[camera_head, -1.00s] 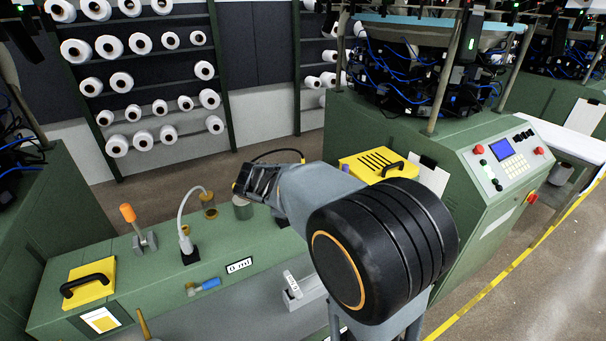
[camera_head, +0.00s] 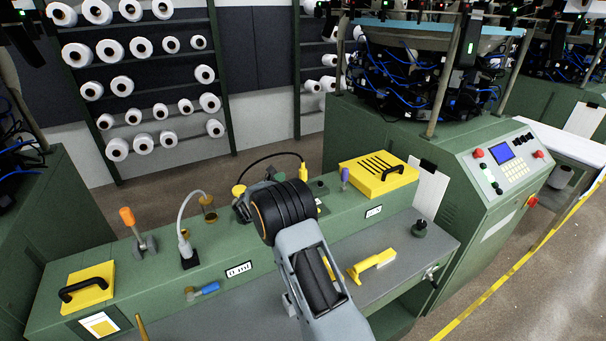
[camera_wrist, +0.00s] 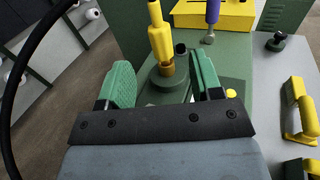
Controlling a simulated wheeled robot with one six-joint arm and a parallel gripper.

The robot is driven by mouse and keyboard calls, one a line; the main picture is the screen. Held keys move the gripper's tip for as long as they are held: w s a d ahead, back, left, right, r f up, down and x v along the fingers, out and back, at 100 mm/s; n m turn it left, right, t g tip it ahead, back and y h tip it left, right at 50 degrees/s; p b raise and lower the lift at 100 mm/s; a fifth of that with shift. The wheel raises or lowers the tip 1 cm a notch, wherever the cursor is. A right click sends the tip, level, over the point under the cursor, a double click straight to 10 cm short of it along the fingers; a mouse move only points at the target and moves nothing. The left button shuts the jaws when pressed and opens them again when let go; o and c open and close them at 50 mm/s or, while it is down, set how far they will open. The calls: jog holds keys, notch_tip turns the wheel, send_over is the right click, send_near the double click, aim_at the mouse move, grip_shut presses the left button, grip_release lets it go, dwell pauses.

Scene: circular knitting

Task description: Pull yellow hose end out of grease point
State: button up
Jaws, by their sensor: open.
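The yellow hose end (camera_head: 303,172) stands upright on the green machine bench, with a black hose (camera_head: 265,158) arching left from it in the head view. In the wrist view the yellow hose end (camera_wrist: 161,40) sits in a brass-coloured fitting on the round green grease point (camera_wrist: 168,84). My gripper (camera_wrist: 163,74) is open, its green-padded fingers on the left and right of the fitting in the picture. Neither finger visibly touches the hose end; the exact depth between them is unclear. In the head view my wrist mostly hides the gripper.
A purple-handled part (camera_head: 344,175) and a yellow vented box (camera_head: 378,178) stand right of the hose end. A yellow handle (camera_head: 372,263) and dark knob (camera_head: 419,228) are on the grey surface. A white cable (camera_head: 182,212) and orange-topped lever (camera_head: 128,217) are left.

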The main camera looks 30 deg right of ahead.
aim_at(300, 171)
jog(key=x, duration=0.3)
jog(key=shift+w+d+p, duration=0.1)
jog(key=shift+d+p, duration=0.15)
jog(key=shift+p, duration=0.1)
jog(key=shift+p+x, duration=1.35)
jog(key=shift+x, duration=1.3)
jog(key=shift+c, duration=0.2)
jog(key=shift+r, duration=0.1)
jog(key=c, duration=1)
jog(key=shift+c, duration=0.2)
jog(key=shift+w+r, duration=0.1)
